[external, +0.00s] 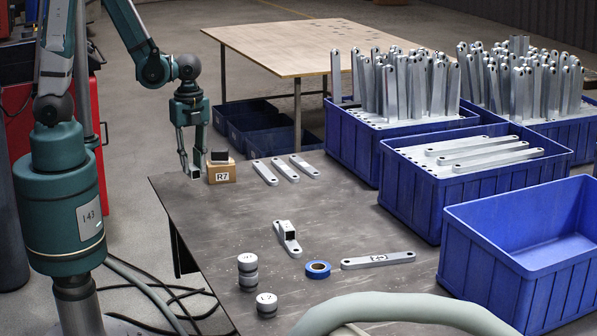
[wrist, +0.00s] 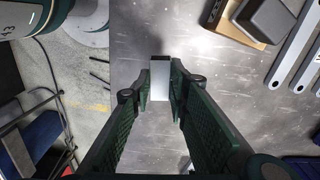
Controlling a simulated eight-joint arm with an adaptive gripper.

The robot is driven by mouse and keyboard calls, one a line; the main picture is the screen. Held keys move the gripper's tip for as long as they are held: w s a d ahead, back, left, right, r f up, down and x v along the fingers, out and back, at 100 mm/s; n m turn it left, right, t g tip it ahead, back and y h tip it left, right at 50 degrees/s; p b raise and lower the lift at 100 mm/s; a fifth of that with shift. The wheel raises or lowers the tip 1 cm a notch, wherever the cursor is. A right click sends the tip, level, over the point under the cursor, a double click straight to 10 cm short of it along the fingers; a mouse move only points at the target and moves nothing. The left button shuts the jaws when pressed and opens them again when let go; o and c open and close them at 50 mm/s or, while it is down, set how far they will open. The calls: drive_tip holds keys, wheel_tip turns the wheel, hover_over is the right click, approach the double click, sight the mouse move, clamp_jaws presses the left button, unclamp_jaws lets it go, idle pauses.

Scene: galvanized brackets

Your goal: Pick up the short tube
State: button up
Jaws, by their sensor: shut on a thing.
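The short tube (wrist: 160,82) is a silver square piece with a dark end, held between my fingertips in the wrist view. My gripper (wrist: 160,88) is shut on it, with one finger on each side. In the external view my gripper (external: 193,172) points down at the far left edge of the table, just left of the cardboard box marked R7. The tube (external: 196,175) shows there as a small piece with a dark square opening, low between the fingertips. I cannot tell whether it touches the table.
The R7 box (external: 222,176) carries a dark block (external: 219,155) close beside my gripper. Flat brackets (external: 282,170) lie to its right. A bracket with a square piece (external: 287,238), blue tape (external: 318,269) and round weights (external: 248,272) lie nearer. Blue crates (external: 460,233) line the right.

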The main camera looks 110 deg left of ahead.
sight(193, 167)
drive_tip(key=shift+r+p, duration=0.35)
drive_tip(key=shift+r, duration=1.15)
